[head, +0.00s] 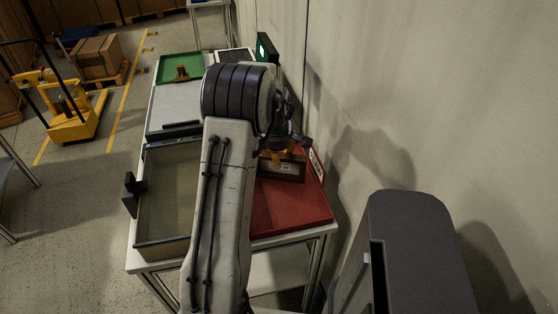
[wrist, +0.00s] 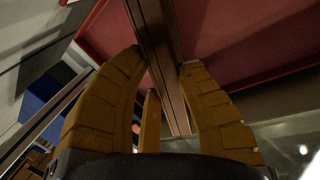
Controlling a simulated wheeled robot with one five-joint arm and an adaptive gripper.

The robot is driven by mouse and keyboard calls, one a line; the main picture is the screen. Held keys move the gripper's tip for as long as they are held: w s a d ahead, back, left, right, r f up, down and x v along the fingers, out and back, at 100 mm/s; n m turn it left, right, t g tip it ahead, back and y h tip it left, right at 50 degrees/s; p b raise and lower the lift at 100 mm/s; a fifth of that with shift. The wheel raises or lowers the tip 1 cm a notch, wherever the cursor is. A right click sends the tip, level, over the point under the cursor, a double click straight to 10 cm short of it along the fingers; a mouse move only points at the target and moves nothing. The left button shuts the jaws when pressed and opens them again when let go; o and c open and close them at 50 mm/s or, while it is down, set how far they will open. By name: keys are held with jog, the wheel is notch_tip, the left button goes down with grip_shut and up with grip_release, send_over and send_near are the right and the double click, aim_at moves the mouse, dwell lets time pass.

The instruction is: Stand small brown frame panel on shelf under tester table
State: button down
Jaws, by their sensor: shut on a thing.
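The small brown frame panel (head: 286,168) is over the red tray (head: 290,210) on the tester table (head: 320,230), below my wrist. My gripper (head: 277,158) has yellow fingers and is shut on the panel. In the wrist view, the fingers (wrist: 163,64) close on either side of the brown panel (wrist: 160,40), which shows edge-on as a long narrow strip. I cannot tell whether the panel touches the tray. Under the tabletop, a pale shelf (head: 280,270) shows partly between the table legs. My arm hides much of the table's middle and the shelf.
A green tray (head: 178,67) with a small brown part stands at the far end. A wall runs along the right. A yellow pallet truck (head: 70,115) stands on the left; the floor between is open.

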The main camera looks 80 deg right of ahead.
notch_tip(320, 180, up, 8)
jog(key=shift+r, duration=0.2)
